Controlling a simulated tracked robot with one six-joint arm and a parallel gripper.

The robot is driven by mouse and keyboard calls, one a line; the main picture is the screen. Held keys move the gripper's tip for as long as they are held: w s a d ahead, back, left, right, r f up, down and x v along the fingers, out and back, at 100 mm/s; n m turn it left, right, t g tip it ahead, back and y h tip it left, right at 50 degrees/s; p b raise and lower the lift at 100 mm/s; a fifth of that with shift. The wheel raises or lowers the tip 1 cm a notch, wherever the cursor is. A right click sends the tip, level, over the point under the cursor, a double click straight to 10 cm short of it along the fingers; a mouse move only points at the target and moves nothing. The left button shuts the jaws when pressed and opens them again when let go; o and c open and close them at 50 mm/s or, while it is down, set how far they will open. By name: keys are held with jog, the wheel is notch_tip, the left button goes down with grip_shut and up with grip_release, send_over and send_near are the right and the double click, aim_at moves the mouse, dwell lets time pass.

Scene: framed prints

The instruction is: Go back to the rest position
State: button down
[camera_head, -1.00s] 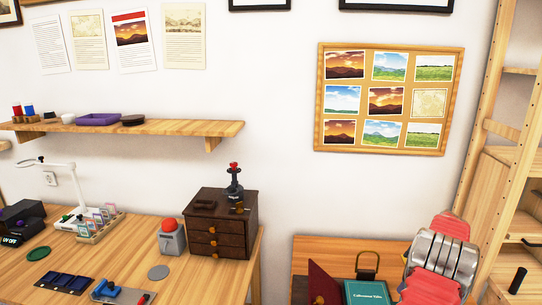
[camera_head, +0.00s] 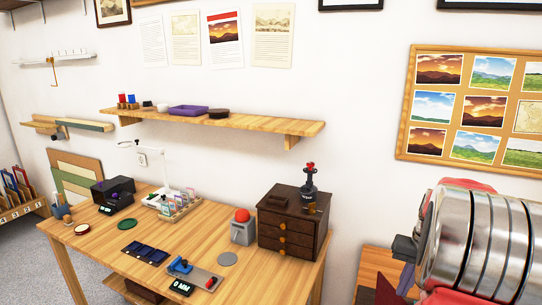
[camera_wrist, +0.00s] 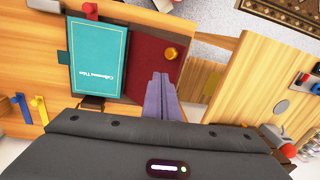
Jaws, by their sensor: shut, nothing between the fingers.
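My gripper (camera_wrist: 160,80) shows in the wrist view as two purple-grey fingers pressed together, with nothing between them. Its fingers lie over the edge of a dark red panel (camera_wrist: 145,58) with a brass knob (camera_wrist: 171,53); I cannot tell if they touch it. A teal book (camera_wrist: 98,62) lies left of the panel. In the head view my arm, red with silver rings, fills the lower right, and part of my gripper (camera_head: 404,250) shows beside it, mostly hidden.
A wooden table (camera_head: 110,240) holds a dark drawer cabinet (camera_head: 293,226), a box with a red button (camera_head: 242,228), a lamp (camera_head: 163,172) and small tools. A shelf (camera_head: 230,125) and a board of prints (camera_head: 478,105) are on the wall. Grey floor shows at left.

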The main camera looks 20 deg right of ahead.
jog(key=s+a+r+n+t, duration=0.1)
jog(key=s+a+r+n, duration=0.1)
jog(key=a, duration=1.1)
jog(key=s+a+r+n+t, duration=0.1)
jog(key=a+r, duration=0.4)
jog(key=a, duration=0.9)
jog(key=s+a+r+n+t+h, duration=0.1)
jog(key=a+r+n, duration=0.3)
jog(key=a, duration=1)
jog(key=shift+s+a+n+t, duration=0.25)
jog(key=shift+s+n+t, duration=0.45)
jog(key=shift+s+t, duration=0.15)
jog(key=shift+d, duration=0.1)
